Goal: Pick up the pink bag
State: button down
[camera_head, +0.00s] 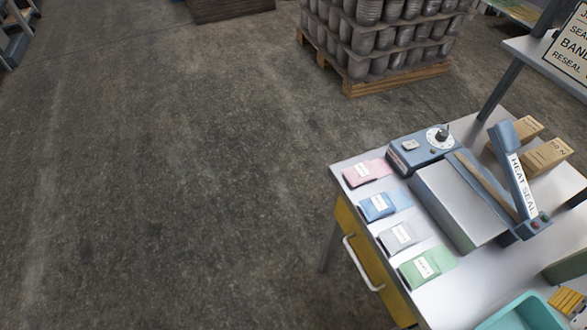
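The pink bag (366,173) lies flat near the far left corner of the white worktable (448,292), with a white label on it. It is the farthest of a row of bags along the table's left edge. Below it in the picture lie a blue bag (380,206), a grey-white bag (401,237) and a green bag (427,266). The pink bag is beside the blue-grey heat sealer, and nothing covers it. My gripper is not in view.
The heat sealer (462,205) with its raised arm fills the table's middle. Cardboard boxes (546,157) stand behind it. A teal tray (522,314) is at the front. A yellow drawer (362,256) has a protruding handle. Open floor (170,190) lies left; a loaded pallet (375,80) stands behind.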

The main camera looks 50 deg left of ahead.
aim_at(363, 171)
jog(key=j+u, duration=0.15)
jog(key=u, duration=1.2)
